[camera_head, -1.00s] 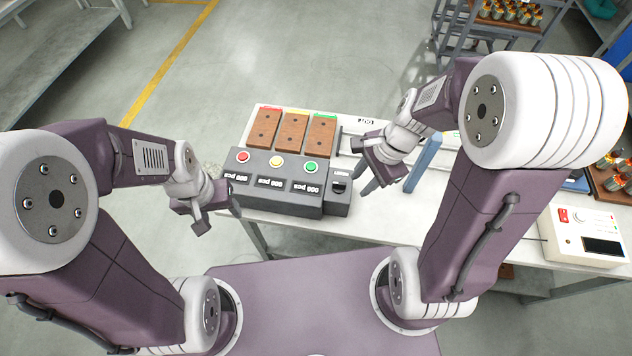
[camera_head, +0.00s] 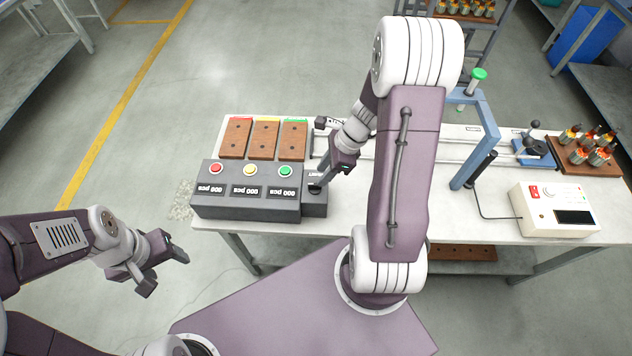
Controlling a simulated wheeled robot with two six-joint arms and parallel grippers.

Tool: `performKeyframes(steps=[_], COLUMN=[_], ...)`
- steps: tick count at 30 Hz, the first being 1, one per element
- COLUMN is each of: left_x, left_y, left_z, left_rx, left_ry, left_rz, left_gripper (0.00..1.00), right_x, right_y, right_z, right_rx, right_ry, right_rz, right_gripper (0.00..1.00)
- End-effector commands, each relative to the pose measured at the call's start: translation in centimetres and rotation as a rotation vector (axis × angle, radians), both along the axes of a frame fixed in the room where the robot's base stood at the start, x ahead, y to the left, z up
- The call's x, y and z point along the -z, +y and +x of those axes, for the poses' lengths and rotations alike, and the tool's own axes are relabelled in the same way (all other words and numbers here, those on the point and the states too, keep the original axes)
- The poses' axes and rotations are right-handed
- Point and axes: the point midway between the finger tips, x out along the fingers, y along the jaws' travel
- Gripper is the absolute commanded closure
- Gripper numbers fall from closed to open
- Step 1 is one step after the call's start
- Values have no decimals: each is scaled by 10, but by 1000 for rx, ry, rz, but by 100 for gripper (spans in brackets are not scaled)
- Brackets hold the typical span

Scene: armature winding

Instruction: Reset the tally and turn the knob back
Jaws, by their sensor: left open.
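The dark tally box (camera_head: 245,208) sits at the left end of the white table, with a red button (camera_head: 216,169), a yellow button (camera_head: 250,169) and a green button (camera_head: 285,170). Its three displays, seen upside down, appear to read 000 pcs. A smaller dark knob unit (camera_head: 314,206) joins its right side. My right gripper (camera_head: 318,182) points down at the knob on top of this unit. The fingers largely hide the knob, and their grip on it is unclear. My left gripper (camera_head: 166,268) is open and empty, off the table to the front left of the box.
To the right are a blue frame (camera_head: 487,125), a white device with a screen (camera_head: 554,209) and a wooden tray of armatures (camera_head: 610,166). The table's front middle is clear.

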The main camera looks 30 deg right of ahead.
Motion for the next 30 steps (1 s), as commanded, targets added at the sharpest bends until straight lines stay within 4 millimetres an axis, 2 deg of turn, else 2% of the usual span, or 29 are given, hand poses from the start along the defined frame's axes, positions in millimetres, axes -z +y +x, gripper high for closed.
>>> performKeyframes(steps=[1, 6, 10, 17, 18, 21, 22, 30], left_x=[6, 14, 16, 15, 15, 15, 15, 14], left_y=[0, 0, 0, 0, 0, 0, 0, 0], left_z=[0, 0, 0, 0, 0, 0, 0, 0], left_rx=[0, 0, 0, 0, 0, 0, 0, 0], left_ry=[0, 0, 0, 0, 0, 0, 0, 0], left_rz=[0, 0, 0, 0, 0, 0, 0, 0], left_gripper=[40, 40, 40, 40, 40, 40, 40, 40], right_x=[14, 41, 49, 50, 50, 49, 49, 49], right_y=[4, 14, 18, 18, 18, 18, 18, 18], right_z=[1, 6, 8, 9, 9, 9, 9, 9], right_rx=[-2, -1, -2, -1, -1, -1, -1, -12], right_ry=[5, 2, 2, 0, 0, 0, 0, 0], right_rz=[2, 0, 0, -1, -1, -1, -1, -1], right_gripper=[66, 66, 66, 66, 69, 97, 100, 100])
